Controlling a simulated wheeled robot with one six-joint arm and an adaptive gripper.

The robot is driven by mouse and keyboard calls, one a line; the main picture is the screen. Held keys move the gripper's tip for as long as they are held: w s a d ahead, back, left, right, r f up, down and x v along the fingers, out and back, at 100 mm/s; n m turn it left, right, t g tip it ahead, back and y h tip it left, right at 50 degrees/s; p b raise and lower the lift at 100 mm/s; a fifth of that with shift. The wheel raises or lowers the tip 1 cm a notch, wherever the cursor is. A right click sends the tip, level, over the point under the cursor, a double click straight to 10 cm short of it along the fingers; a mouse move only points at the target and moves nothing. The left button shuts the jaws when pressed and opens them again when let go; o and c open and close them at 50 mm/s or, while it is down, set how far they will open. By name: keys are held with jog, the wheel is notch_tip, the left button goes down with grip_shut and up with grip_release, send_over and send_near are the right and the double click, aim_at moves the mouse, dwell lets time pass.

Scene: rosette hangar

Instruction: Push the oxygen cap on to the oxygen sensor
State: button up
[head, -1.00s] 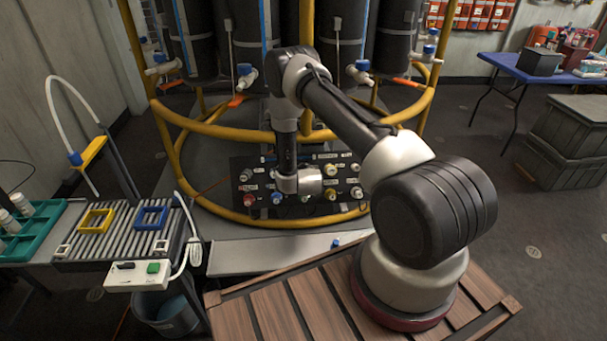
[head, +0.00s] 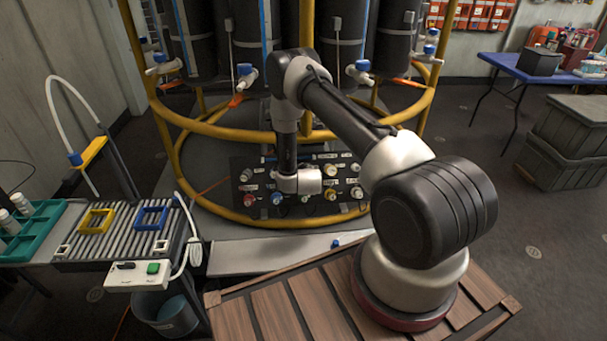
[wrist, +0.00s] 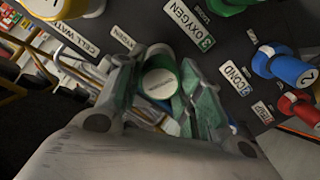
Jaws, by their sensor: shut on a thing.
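In the wrist view a small round cap (wrist: 160,84) with a pale end face and a green edge sits between the two green-padded fingers of my gripper (wrist: 162,92). My gripper is shut on it. The OXYGEN label (wrist: 188,24) is on the dark panel (wrist: 150,22) just above the cap, and a green fitting (wrist: 228,5) is cut off at the top edge. I cannot tell which fitting is the oxygen sensor, or whether the held cap touches one. In the head view my arm reaches to the panel (head: 240,162), and its wrist hides the fingers.
A blue fitting (wrist: 286,66) and a red fitting (wrist: 300,108) stand right of my gripper, and a white-and-yellow one (wrist: 62,8) stands upper left. A yellow pipe frame (head: 190,200) surrounds the panel. A slatted bench (head: 120,235) stands left.

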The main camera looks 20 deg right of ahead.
dwell(0.7)
jog(key=o, duration=0.8)
jog(key=shift+o, duration=0.2)
jog(key=v, duration=1.2)
